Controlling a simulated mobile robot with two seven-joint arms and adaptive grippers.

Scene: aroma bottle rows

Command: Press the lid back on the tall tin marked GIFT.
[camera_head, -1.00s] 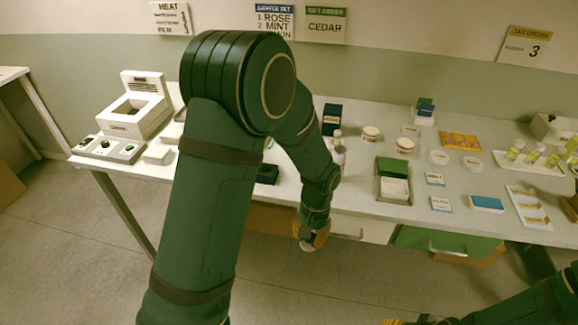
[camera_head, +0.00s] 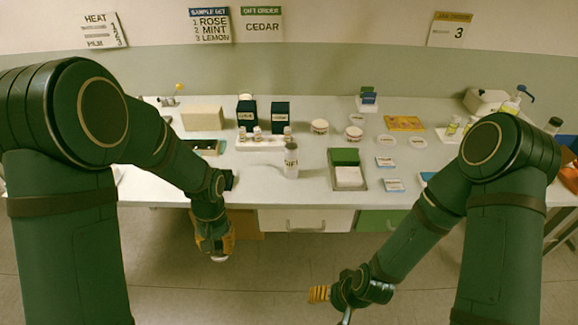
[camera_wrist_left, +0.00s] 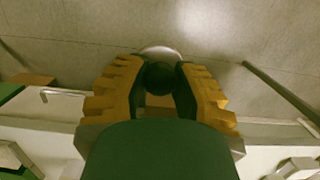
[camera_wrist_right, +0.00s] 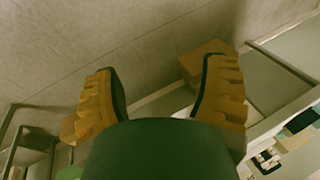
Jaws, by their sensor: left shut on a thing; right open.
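Two tall dark tins, the left tin (camera_head: 247,115) and the right tin (camera_head: 280,115), stand at the back of the table in the head view. Their lettering is too small to read, so I cannot tell which is marked GIFT. My left gripper (camera_head: 217,254) is in front of the table's front edge, shut on a pale round piece (camera_wrist_left: 160,51) with a dark round middle. I cannot tell for certain that it is the lid. My right gripper (camera_wrist_right: 160,72) is open and empty, low in front of the table.
A white rack (camera_head: 262,146) with small bottles stands before the tins. Round jars (camera_head: 319,126) and a green open box (camera_head: 346,172) lie to the right. A beige block (camera_head: 203,119) is left of the tins.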

